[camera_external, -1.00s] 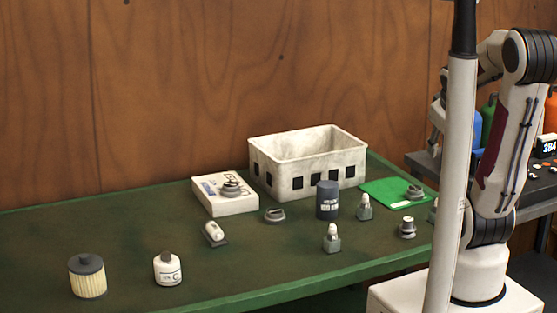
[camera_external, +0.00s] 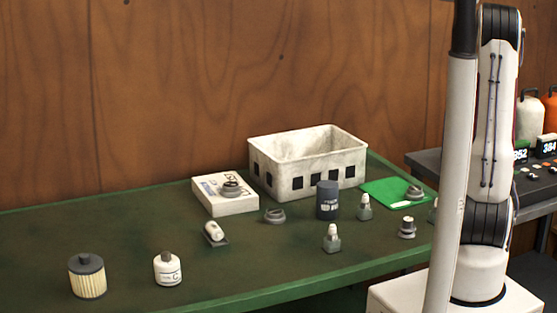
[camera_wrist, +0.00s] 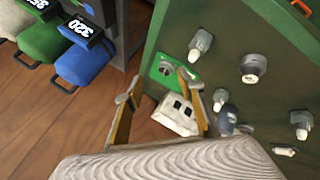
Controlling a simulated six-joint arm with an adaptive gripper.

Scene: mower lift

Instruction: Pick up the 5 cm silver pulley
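Several grey pulley-like parts show in the external view; I cannot tell which is the 5 cm silver one. One flat pulley (camera_external: 231,188) lies on the white box, one flat pulley (camera_external: 274,215) lies on the bare table, and one (camera_external: 414,192) lies on the green mat. A taller stepped part (camera_external: 407,229) stands near the table's right end. The wrist view shows the mat's pulley (camera_wrist: 166,69) and the stepped part (camera_wrist: 253,66). My gripper (camera_wrist: 159,85) is open and empty, its fingers apart, high above the table; the external view does not show it.
A white crate (camera_external: 291,184) stands at the back beside the white box (camera_external: 229,206). A dark canister (camera_external: 327,204), small bulb-topped parts (camera_external: 332,240), a bottle (camera_external: 167,270) and a filter (camera_external: 87,278) stand on the green table (camera_external: 130,232). A pole (camera_external: 452,170) crosses before my arm.

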